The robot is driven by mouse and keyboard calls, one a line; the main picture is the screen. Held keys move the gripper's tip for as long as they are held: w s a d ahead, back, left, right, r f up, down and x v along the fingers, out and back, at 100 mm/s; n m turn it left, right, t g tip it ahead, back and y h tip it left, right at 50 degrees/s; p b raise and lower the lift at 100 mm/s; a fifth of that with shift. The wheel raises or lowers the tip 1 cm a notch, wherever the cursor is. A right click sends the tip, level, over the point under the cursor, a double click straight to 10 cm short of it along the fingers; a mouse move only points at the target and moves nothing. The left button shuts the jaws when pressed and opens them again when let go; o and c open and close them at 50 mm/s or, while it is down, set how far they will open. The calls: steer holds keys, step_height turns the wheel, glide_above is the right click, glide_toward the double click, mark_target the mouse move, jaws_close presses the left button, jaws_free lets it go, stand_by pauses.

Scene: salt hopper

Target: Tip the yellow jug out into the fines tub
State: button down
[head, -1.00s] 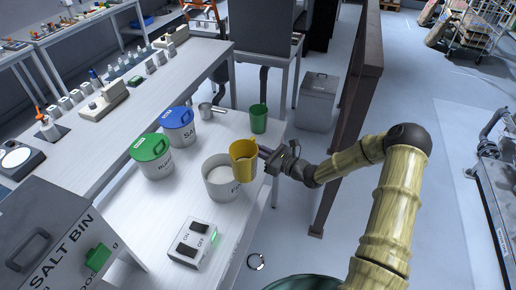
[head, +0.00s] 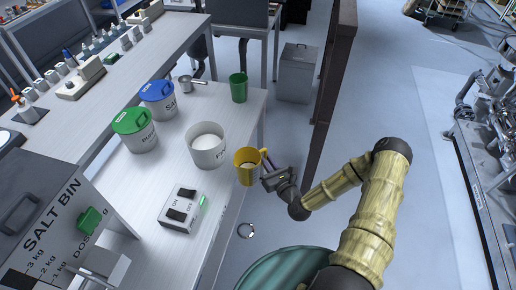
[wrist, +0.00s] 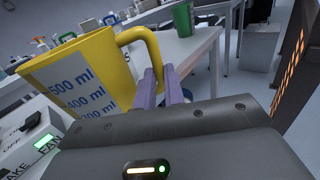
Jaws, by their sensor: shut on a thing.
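The yellow jug (head: 247,176) is held by its handle, roughly upright, with something pale showing inside. It also fills the left of the wrist view (wrist: 88,72), where its ml scale shows. My gripper (head: 266,170) is shut on the handle; its purple fingers (wrist: 160,90) show at the handle in the wrist view. The fines tub (head: 207,156) is white, open and holds white material. It stands on the table left of the jug. The jug is apart from the tub, by the table's right edge.
A green-lidded tub (head: 135,132) and a blue-lidded tub (head: 158,100) stand behind the fines tub. A green cup (head: 238,88) is near the table's far right corner. A switch box (head: 182,210) sits in front. A brown partition (head: 335,75) stands right of the table.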

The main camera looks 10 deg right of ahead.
steer(key=s+d+f+m+t+h, duration=0.1)
steer(key=s+d+f+m+h, duration=0.2)
steer(key=s+f+m+h, duration=0.1)
step_height(320, 180, down, 2)
steer(key=shift+s+d+f+h+b, duration=0.1)
steer(key=shift+s+d+h+b, duration=0.2)
steer(key=shift+s+h, duration=0.7)
steer(key=shift+w+a, duration=0.1)
